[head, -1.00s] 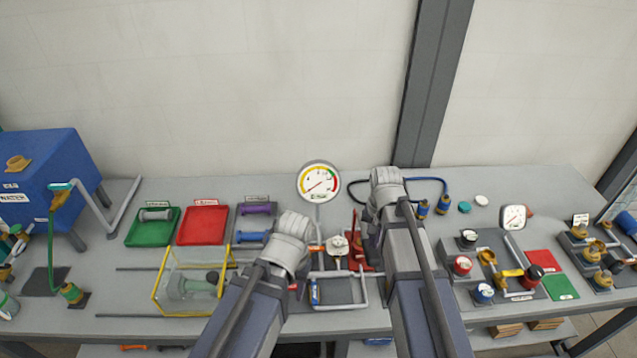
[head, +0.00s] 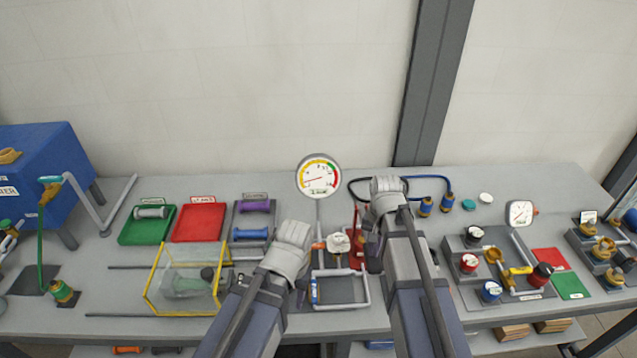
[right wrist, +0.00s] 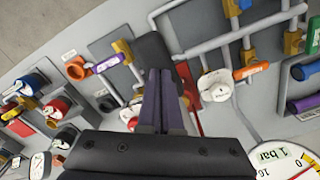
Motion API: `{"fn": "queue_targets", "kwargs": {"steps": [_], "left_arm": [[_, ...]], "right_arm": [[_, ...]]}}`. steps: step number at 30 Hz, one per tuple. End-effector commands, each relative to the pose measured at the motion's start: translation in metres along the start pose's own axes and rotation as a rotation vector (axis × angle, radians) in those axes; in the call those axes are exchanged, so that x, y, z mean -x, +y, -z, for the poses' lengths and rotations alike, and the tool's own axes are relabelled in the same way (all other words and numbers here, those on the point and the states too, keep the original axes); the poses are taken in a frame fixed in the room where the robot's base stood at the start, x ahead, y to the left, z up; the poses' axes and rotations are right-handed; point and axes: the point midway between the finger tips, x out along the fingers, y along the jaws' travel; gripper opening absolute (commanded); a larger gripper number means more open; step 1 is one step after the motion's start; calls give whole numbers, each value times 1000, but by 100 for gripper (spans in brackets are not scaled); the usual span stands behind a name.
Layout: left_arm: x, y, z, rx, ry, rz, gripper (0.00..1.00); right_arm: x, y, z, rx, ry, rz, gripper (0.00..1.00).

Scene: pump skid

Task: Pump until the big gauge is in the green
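The big gauge (head: 318,176) stands upright behind the middle of the bench. Its needle points left and slightly down, away from the green part of its band. Its edge also shows in the right wrist view (right wrist: 290,160), with a "1 bar" readout. The red pump (head: 356,247) stands below and right of it. My right gripper (head: 371,240) is beside the pump; in the right wrist view its fingers (right wrist: 160,85) look closed on the dark grip (right wrist: 155,52) of the red pump lever (right wrist: 191,100). My left gripper's fingers are hidden behind its white wrist (head: 290,255).
A clear yellow-edged box (head: 155,290) stands left of my left arm. Green (head: 147,225) and red (head: 199,222) trays lie behind it. A valve block with a small gauge (head: 520,213) stands to the right. Grey pipes surround the pump.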

Motion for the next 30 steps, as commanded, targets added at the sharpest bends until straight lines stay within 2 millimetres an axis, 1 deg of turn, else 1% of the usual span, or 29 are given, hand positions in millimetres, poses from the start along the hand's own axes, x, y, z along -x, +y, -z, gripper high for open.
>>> {"fn": "queue_targets", "kwargs": {"steps": [1, 11, 20, 23, 30], "left_arm": [[-9, 1, 0, -1, 0, 0, 50], [-35, 3, 2, -3, 0, 1, 50], [-24, 2, 1, -2, 0, 1, 50], [-13, 1, 1, -1, 0, 0, 50], [20, -2, -1, 3, 0, 0, 50]], "right_arm": [[-9, 0, 1, 0, 2, 1, 0], [-36, 0, 1, 0, 3, 1, 0], [-24, 0, 2, -1, 3, 0, 0], [-13, 0, 2, -1, 3, 0, 0], [20, 0, 2, 0, 3, 0, 0]]}}
